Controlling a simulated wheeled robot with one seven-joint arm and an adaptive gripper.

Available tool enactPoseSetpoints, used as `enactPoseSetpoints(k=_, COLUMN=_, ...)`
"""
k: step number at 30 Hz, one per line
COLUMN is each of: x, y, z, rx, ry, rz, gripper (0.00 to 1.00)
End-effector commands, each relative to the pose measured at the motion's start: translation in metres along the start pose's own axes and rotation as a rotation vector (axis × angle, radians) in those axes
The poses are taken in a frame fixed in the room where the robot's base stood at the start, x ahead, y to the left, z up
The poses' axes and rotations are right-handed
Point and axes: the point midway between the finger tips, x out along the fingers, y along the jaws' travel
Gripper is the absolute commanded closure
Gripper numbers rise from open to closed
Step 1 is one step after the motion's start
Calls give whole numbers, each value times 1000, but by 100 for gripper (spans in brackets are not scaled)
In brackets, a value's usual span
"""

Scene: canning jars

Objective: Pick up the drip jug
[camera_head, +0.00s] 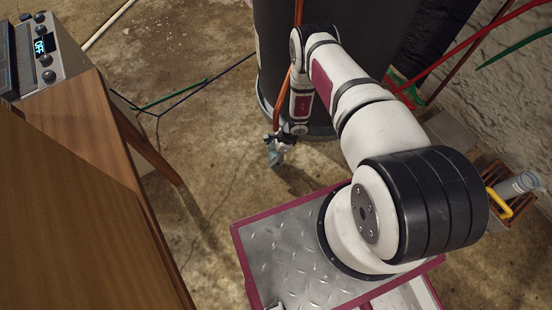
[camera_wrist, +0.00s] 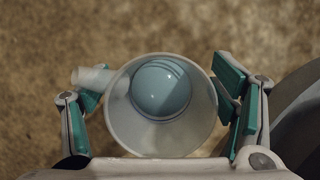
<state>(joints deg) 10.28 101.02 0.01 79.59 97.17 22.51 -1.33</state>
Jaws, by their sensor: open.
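In the wrist view a pale, round, open-topped vessel (camera_wrist: 117,125), which looks like the drip jug, lies between the fingers of my gripper (camera_wrist: 160,95). A pale stub (camera_wrist: 92,78) sticks out at its left, overlapping the left finger. A smooth blue dome (camera_wrist: 160,88) shows inside its rim. The teal-padded fingers are apart on either side. A gap shows at the right; contact at the left is unclear. In the head view my gripper (camera_head: 279,152) is small, low before the dark drum, and the vessel cannot be made out clearly there.
A large dark drum (camera_head: 272,60) stands just behind my gripper. A wooden table (camera_head: 70,190) with a control box (camera_head: 50,50) fills the left. An orange-brown crate (camera_head: 515,215) with a grey cylinder (camera_head: 520,185) and yellow handle sits at right. Concrete floor (camera_head: 215,130) is open between.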

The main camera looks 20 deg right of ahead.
Motion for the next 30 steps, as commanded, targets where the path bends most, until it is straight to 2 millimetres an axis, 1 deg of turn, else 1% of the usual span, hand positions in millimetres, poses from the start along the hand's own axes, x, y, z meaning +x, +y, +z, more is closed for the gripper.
enactPoseSetpoints(k=5, x=0, y=-1, z=1, rx=0, ry=-1, rz=-2, gripper=21)
enactPoseSetpoints(k=6, x=0, y=-1, z=1, rx=0, ry=-1, rz=-2, gripper=26)
enactPoseSetpoints(k=8, x=0, y=-1, z=1, rx=0, ry=-1, rz=-2, gripper=39)
enactPoseSetpoints(k=9, x=0, y=-1, z=1, rx=0, ry=-1, rz=-2, gripper=48)
enactPoseSetpoints(k=11, x=0, y=-1, z=1, rx=0, ry=-1, rz=-2, gripper=62)
enactPoseSetpoints(k=12, x=0, y=-1, z=1, rx=0, ry=-1, rz=-2, gripper=71)
enactPoseSetpoints(k=14, x=0, y=-1, z=0, rx=0, ry=-1, rz=-2, gripper=85)
enactPoseSetpoints(k=15, x=-1, y=-2, z=1, rx=0, ry=-1, rz=-2, gripper=87)
enactPoseSetpoints(k=23, x=-2, y=-1, z=1, rx=0, ry=-1, rz=-2, gripper=87)
enactPoseSetpoints(k=26, x=-5, y=-1, z=2, rx=0, ry=-1, rz=-2, gripper=87)
enactPoseSetpoints(k=30, x=-14, y=-2, z=6, rx=1, ry=-1, rz=-3, gripper=87)
